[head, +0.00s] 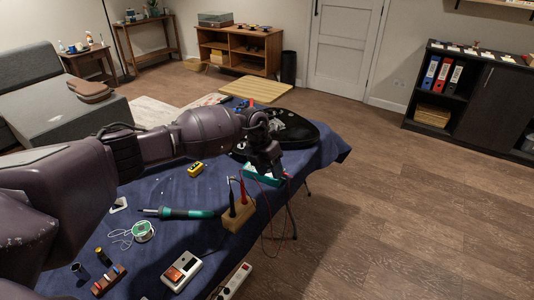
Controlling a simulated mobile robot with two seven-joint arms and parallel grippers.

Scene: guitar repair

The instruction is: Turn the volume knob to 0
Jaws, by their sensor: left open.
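A glossy black guitar body (300,131) lies at the far right part of the blue-covered table. My left arm comes in from the left and crosses in front of it, hiding part of the guitar. No volume knob can be made out; it is hidden or too small. My left gripper (268,170) points down at the near side of the guitar, above or beside a teal tray (262,179). Its jaws are open, and I see nothing held in them. My right gripper is not in view.
On the blue cloth (165,190) are a soldering iron (185,213), a solder spool (143,231), a yellow box (196,169), a wooden block (238,216) with upright red and black probes, and a white device (181,270). Thin cables hang off the right edge. Open floor (400,210) lies right.

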